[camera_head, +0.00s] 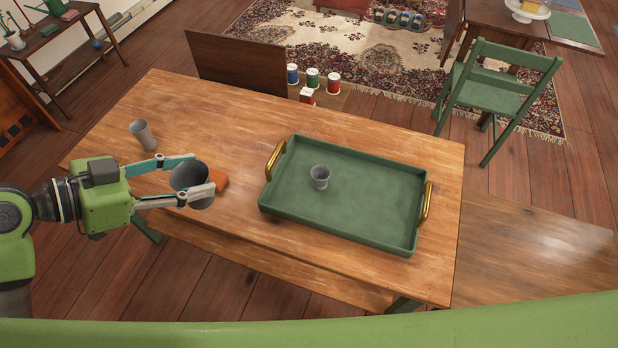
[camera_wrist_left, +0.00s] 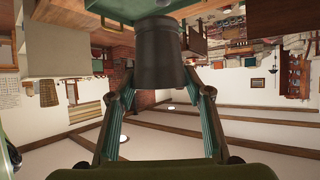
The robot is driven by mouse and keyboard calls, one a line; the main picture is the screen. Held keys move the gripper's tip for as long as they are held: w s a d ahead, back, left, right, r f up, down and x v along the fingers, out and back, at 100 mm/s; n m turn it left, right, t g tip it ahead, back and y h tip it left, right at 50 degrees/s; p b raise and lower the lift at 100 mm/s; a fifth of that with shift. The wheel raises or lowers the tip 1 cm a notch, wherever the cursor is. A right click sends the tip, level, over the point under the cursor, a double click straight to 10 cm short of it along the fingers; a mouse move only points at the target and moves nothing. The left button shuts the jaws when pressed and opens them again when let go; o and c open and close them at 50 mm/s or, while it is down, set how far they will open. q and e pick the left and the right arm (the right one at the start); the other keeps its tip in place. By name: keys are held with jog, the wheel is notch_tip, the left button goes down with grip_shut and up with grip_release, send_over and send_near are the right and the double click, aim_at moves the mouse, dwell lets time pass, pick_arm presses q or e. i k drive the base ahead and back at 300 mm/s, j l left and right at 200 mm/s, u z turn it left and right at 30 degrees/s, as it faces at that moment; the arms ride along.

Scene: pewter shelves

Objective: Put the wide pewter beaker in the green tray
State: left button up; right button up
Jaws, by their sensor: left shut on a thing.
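The wide pewter beaker (camera_head: 191,178) is between the fingers of my left gripper (camera_head: 196,180), which is shut on it. The beaker is over the left part of the wooden table, its dark mouth facing the head camera. In the left wrist view the dark beaker (camera_wrist_left: 158,55) sits between the fingertips of the left gripper (camera_wrist_left: 160,92). The green tray (camera_head: 375,195) with brass handles lies on the right part of the table, to the right of the gripper. My right gripper is not in view.
A small grey cup (camera_head: 320,177) stands inside the tray, left of its middle. A tall narrow grey cup (camera_head: 143,135) is at the table's left. A bench (camera_head: 240,62) and green chair (camera_head: 495,90) stand beyond.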

aim_at(371, 200)
jog(key=k+j+z, duration=0.25)
jog(key=k, duration=0.9)
jog(key=l+z, duration=0.15)
jog(key=z, duration=1.25)
